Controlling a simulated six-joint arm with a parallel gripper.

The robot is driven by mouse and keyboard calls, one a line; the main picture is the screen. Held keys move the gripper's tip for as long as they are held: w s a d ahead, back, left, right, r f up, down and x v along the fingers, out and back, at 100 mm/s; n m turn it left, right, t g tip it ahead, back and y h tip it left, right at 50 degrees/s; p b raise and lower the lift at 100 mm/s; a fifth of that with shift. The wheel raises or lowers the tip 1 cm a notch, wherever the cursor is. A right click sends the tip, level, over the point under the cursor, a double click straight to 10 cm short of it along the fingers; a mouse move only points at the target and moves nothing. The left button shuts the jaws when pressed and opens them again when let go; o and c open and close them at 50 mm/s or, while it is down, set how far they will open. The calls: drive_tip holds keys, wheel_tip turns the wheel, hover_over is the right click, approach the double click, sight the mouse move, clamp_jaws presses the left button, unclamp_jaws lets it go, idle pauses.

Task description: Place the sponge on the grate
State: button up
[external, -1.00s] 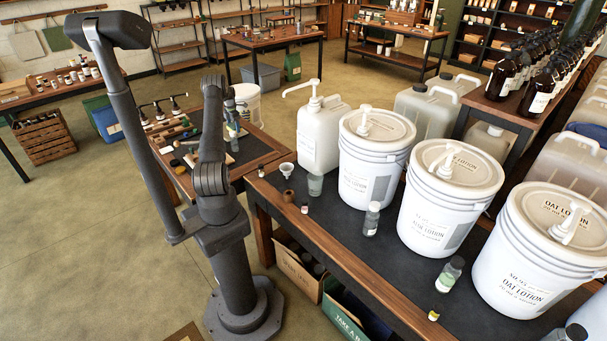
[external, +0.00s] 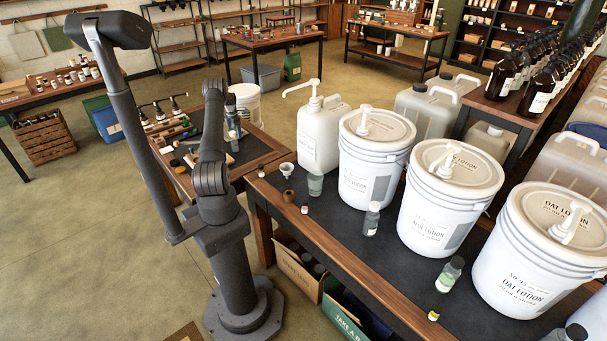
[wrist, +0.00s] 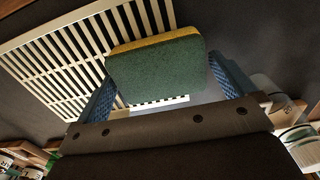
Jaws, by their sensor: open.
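The sponge (wrist: 157,72), dark green with a yellow edge, shows in the wrist view between the two blue fingers of my gripper (wrist: 162,66). The gripper is open, with a finger at each side of the sponge. A cream slatted grate (wrist: 50,62) lies behind and to the left, and the sponge overlaps part of it in the picture. I cannot tell whether the sponge touches the grate. In the external view my gripper (external: 232,122) is small and partly hidden by my arm over the far worktable. The sponge is not clear there.
The worktable (external: 262,152) holds several small bottles and tools. White lotion buckets (external: 372,165) and a pump jug (external: 318,140) stand on the near bench at the right. In the wrist view, clear containers (wrist: 298,138) sit at the lower right.

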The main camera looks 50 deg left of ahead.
wheel_tip(320, 180, up, 12)
idle(0.4)
wheel_tip(320, 180, down, 12)
drive_tip(key=shift+r, duration=1.8)
drive_tip(key=shift+f, duration=0.1)
